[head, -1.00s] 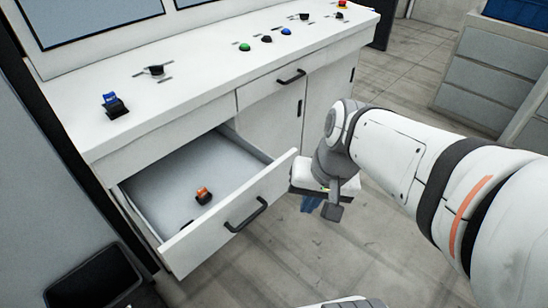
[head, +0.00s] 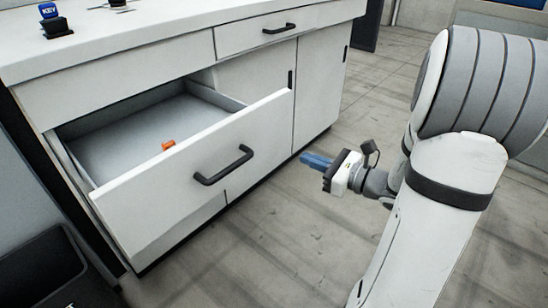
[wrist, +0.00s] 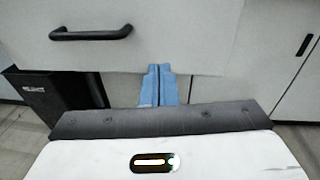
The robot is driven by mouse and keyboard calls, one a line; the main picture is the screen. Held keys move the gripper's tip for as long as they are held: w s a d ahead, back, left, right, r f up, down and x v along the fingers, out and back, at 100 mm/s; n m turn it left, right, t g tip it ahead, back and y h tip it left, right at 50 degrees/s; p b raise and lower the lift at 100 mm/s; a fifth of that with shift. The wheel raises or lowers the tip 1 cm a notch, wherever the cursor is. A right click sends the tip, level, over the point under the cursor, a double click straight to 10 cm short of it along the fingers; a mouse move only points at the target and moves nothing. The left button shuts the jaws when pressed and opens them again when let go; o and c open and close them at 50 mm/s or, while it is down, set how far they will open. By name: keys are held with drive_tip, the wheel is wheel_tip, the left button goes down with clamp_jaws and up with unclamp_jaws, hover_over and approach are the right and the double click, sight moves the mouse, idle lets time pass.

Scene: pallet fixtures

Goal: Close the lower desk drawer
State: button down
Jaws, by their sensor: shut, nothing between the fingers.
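The lower desk drawer (head: 200,165) is white with a black bar handle (head: 223,166), and it is pulled out from the desk. An orange object (head: 168,145) shows inside it, mostly hidden by the drawer front. My gripper (head: 306,160) has blue fingers, shut and empty, pointing left toward the drawer's right end. In the head view it looks apart from the drawer front. In the wrist view the shut fingers (wrist: 158,86) appear in front of the lower edge of the drawer front (wrist: 190,38), with the handle (wrist: 91,33) to their upper left; contact cannot be told.
A shut upper drawer (head: 277,35) and cabinet doors (head: 318,85) are to the right. A dark bin (head: 40,270) stands at lower left and also shows in the wrist view (wrist: 55,95). A blue key switch (head: 52,18) is on the desktop. The floor before the desk is clear.

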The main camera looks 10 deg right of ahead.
wheel_tip(320, 180, down, 2)
drive_tip(key=d+m+t, duration=0.1)
drive_tip(key=d+m, duration=0.1)
drive_tip(key=d, duration=0.1)
drive_tip(key=h+b, duration=0.1)
drive_tip(key=b, duration=0.3)
approach(269, 136)
drive_tip(key=shift+t, duration=0.3)
drive_tip(key=x, duration=0.6)
drive_tip(key=shift+w+a+f, duration=0.25)
drive_tip(key=shift+a, duration=0.05)
